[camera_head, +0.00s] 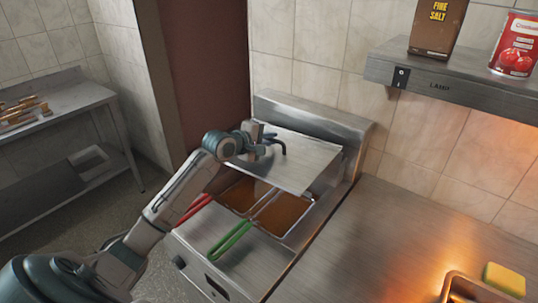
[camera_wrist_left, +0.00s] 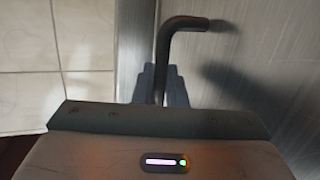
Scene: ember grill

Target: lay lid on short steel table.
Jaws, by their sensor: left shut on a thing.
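The lid (camera_head: 303,160) is a flat steel plate with a dark bent handle (camera_head: 281,142). It is over the back part of the fryer (camera_head: 268,208); I cannot tell whether it rests there or hangs just above. My left gripper (camera_head: 266,141) is shut on the lid's handle. In the left wrist view the dark handle (camera_wrist_left: 163,60) stands between the fingers, with the lid's brushed surface (camera_wrist_left: 265,60) beside it. A short steel table (camera_head: 75,113) stands at the far left, with a lower shelf. My right gripper is not in view.
A red-handled basket (camera_head: 195,208) and a green-handled basket (camera_head: 230,240) sit in the fryer's brown oil. Several wooden-handled tools (camera_head: 22,113) lie on the short table's left part. A wall shelf (camera_head: 460,80) holds a salt box (camera_head: 437,27) and a red can (camera_head: 516,45). A yellow sponge (camera_head: 505,279) lies at lower right.

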